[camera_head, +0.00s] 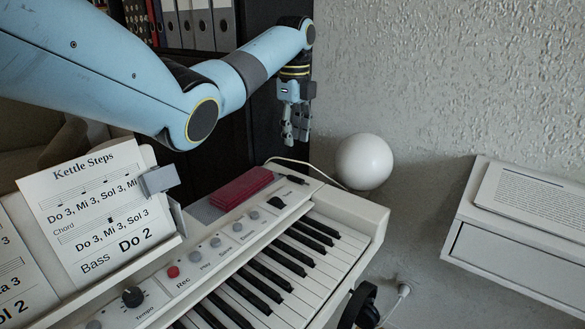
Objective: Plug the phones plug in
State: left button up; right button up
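Black headphones (360,305) show beside the front right end of the white digital piano (352,212), partly cut off by the bottom edge. A small white plug-like end (404,290) with a thin pale cable shows right of them, against the wall; I cannot tell whether it is the phones plug. No phones socket can be made out. My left gripper (296,136) hangs above and behind the piano's far end, fingers down, slightly apart and empty. It touches neither the headphones nor the plug-like end. My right gripper is not in view.
A dark red box (241,188) lies on the piano top. A white globe (364,162) stands behind the piano's far end with a white cable nearby. Music sheets (95,215) lean at left. A wall shelf (500,245) holding a printed page is at right.

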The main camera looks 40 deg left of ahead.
pick_arm(q)
jog(key=b, duration=0.1)
send_over(298, 181)
jog(key=a, duration=0.2)
jog(key=f, duration=0.5)
jog(key=shift+w+f, duration=0.2)
jog(key=shift+w, duration=0.2)
notch_tip(298, 181, down, 5)
jog(key=shift+s+r+b, duration=0.15)
jog(key=shift+b, duration=0.4)
jog(key=shift+f, duration=0.2)
grip_shut()
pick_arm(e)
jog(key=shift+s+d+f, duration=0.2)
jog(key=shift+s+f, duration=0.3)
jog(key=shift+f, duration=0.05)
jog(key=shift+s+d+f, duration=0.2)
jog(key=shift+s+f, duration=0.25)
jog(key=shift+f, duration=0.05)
